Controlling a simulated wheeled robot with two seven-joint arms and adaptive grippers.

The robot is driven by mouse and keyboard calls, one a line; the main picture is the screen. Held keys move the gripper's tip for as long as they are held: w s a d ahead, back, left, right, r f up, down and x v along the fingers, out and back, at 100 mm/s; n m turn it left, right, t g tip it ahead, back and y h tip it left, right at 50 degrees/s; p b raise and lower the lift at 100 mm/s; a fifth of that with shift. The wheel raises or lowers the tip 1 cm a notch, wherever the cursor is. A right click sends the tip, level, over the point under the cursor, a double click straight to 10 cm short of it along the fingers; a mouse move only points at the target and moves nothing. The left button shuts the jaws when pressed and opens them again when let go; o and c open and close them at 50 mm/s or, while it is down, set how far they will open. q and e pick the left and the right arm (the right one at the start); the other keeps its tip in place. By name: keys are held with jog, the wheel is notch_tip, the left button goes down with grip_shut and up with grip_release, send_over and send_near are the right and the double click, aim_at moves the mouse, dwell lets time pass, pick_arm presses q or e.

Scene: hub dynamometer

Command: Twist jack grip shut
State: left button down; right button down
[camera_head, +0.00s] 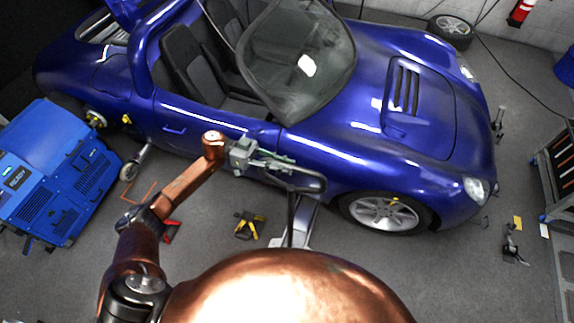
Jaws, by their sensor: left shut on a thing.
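My left gripper (272,162) is at the end of the copper arm, beside the blue car's near side. It is shut on the jack grip, which is mostly hidden by the fingers. A dark bent handle bar (291,215) runs from near the fingers to the right and down. The pale jack body (304,220) is on the floor below, in front of the car's sill. The exact turn of the grip is too small to tell. My right gripper is out of view.
The blue open-top car (350,150) fills the area behind the gripper. A blue machine (62,180) stands at the left. Yellow-and-black tools (249,225) and a red item (171,231) lie on the floor. A cart (560,170) is at the right edge.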

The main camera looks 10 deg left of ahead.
pick_arm(q)
jog(key=c, duration=1.9)
grip_release()
jog(key=shift+o, duration=0.4)
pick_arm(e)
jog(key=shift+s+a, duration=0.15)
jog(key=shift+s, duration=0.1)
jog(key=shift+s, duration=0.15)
pick_arm(q)
jog(key=w+a, duration=0.2)
jog(key=a, duration=1)
jog(key=shift+d, duration=0.1)
